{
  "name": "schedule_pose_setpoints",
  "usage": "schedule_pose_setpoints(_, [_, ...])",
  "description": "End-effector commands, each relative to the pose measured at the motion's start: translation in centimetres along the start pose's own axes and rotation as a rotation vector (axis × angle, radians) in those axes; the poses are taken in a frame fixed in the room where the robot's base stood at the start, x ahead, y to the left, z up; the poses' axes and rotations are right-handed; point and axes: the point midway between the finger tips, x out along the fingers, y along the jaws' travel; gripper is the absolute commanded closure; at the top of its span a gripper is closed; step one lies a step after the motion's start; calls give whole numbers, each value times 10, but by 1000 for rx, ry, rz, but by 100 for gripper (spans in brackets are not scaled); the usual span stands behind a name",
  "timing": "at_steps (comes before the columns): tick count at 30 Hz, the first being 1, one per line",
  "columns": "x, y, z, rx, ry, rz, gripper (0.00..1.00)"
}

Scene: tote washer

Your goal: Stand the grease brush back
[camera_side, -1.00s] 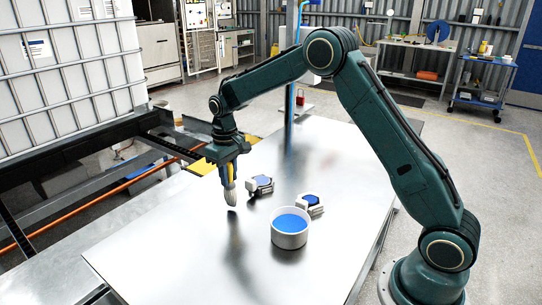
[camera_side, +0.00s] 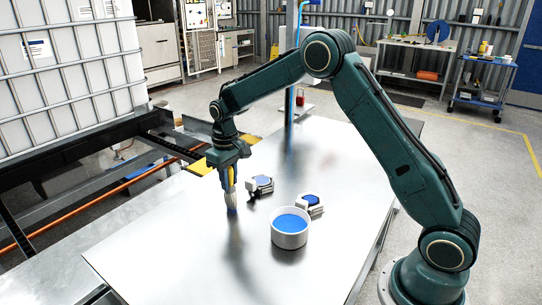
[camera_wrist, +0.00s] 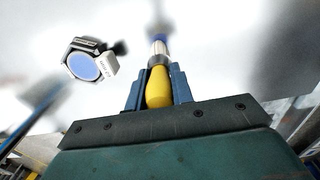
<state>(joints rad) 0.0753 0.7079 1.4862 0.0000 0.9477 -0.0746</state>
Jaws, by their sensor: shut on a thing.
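The grease brush has a yellow handle (camera_wrist: 158,87), a pale metal-looking band and a blue part beyond it in the wrist view. In the side view its pale bristle end (camera_side: 231,199) points down, close to upright, with a bluish lower tip. My gripper (camera_side: 230,175) is shut on the handle, which also shows between its jaws in the wrist view (camera_wrist: 158,95). The tip is at or just above the metal table; I cannot tell if it touches. A white round tub (camera_side: 290,239) with a blue surface inside stands to the right, apart from the brush.
Two small grey-and-white devices with blue faces, one nearer the brush (camera_side: 261,185) and one behind the tub (camera_side: 310,204), sit on the metal table (camera_side: 170,255). The front left of the table is clear. A caged white tank (camera_side: 70,80) stands beyond its left side.

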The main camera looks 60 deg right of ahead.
Motion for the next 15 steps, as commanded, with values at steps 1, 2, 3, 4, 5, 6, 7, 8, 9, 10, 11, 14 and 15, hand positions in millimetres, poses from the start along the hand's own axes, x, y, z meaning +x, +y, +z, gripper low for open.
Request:
schedule_pose_setpoints(1, [1, 0, 0, 0, 0, 0, 100])
schedule_pose_setpoints(2, [1, 0, 0, 0, 0, 0, 100])
schedule_pose_setpoints(3, [2, 0, 0, 0, 0, 0, 100])
schedule_pose_setpoints(4, [2, 0, 0, 0, 0, 0, 100])
schedule_pose_setpoints(5, [2, 0, 0, 0, 0, 0, 100])
schedule_pose_setpoints(6, [1, 0, 0, 0, 0, 0, 100])
schedule_pose_setpoints(7, [1, 0, 0, 0, 0, 0, 100])
schedule_pose_setpoints(8, [1, 0, 0, 0, 0, 0, 100])
schedule_pose_setpoints(9, [1, 0, 0, 0, 0, 0, 75])
schedule_pose_setpoints(10, [1, 0, 0, 0, 0, 0, 69])
schedule_pose_setpoints(11, [1, 0, 0, 0, 0, 0, 63])
schedule_pose_setpoints(14, [1, 0, 0, 0, 0, 0, 51])
schedule_pose_setpoints(15, [1, 0, 0, 0, 0, 0, 51])
